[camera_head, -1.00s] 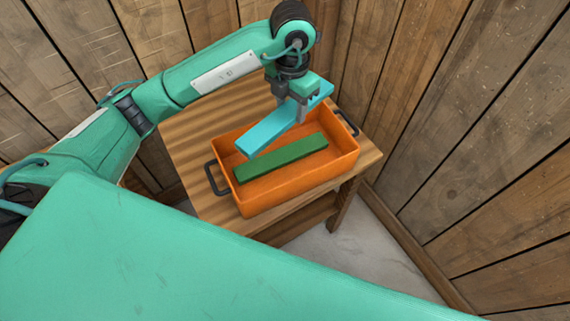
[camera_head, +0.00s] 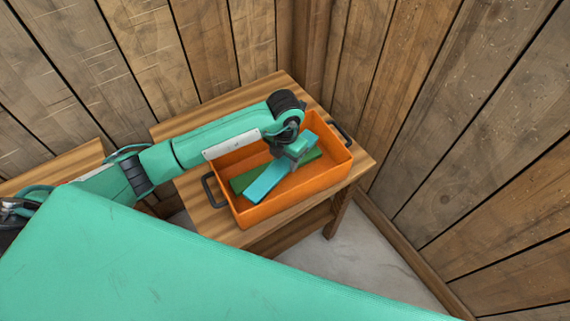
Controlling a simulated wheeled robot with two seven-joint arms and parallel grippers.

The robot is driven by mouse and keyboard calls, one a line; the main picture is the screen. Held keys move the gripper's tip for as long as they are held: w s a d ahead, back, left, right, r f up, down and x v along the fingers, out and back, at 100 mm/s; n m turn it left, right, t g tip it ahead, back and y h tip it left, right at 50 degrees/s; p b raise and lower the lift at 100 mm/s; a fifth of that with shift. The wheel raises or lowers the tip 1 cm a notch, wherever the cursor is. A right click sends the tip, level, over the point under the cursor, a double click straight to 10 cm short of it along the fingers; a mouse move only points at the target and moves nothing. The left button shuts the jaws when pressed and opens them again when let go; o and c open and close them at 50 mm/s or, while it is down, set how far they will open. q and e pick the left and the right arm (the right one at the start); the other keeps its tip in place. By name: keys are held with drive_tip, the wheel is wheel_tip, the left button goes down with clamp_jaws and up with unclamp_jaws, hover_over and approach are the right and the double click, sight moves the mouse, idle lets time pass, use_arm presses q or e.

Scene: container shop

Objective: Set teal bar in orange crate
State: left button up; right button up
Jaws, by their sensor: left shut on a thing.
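The orange crate (camera_head: 306,189) stands on a wooden table and has a dark handle at each end. The teal bar (camera_head: 266,182) is down inside the crate, slanting across it. A green bar (camera_head: 243,182) lies in the crate, partly hidden behind the teal bar and my gripper. My left gripper (camera_head: 293,162) is over the crate and shut on the teal bar near its upper right part. Whether the teal bar touches the crate floor or the green bar, I cannot tell. My right gripper is not in view.
The wooden table (camera_head: 215,222) has bare top to the left of and behind the crate. Plank walls (camera_head: 440,130) meet in a corner close behind and to the right. Another wooden surface (camera_head: 55,168) shows at the left.

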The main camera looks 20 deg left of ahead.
sight(285, 161)
use_arm(q)
wheel_tip(285, 161, down, 4)
drive_tip(key=shift+r+p, duration=0.1)
drive_tip(key=shift+p, duration=0.2)
drive_tip(key=shift+f+b, duration=0.5)
drive_tip(key=shift+f, duration=0.05)
drive_tip(key=o, duration=1.1)
